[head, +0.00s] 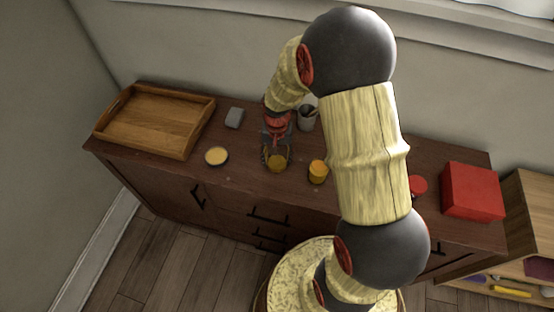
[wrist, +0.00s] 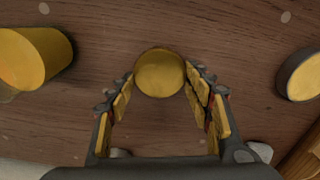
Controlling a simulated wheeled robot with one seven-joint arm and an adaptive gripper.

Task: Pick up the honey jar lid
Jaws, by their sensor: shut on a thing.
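My gripper (head: 277,156) reaches down over the dark wooden cabinet top, and its fingers also show in the wrist view (wrist: 160,85). The fingers are shut on a round golden-yellow thing, which I take for the honey jar lid (wrist: 160,73). In the head view the lid (head: 277,164) shows between the fingertips, near the middle of the cabinet top. Its flat round face fills the gap between the fingertips in the wrist view. Whether it sits on a jar or is clear of one is hidden from me.
A yellow-orange cylinder (head: 318,171) stands close on the right. A dark-rimmed round dish with a yellow top (head: 216,155) is to the left. A wooden tray (head: 150,120), a grey block (head: 234,117), a grey cup (head: 307,119) and a red box (head: 472,190) also stand there.

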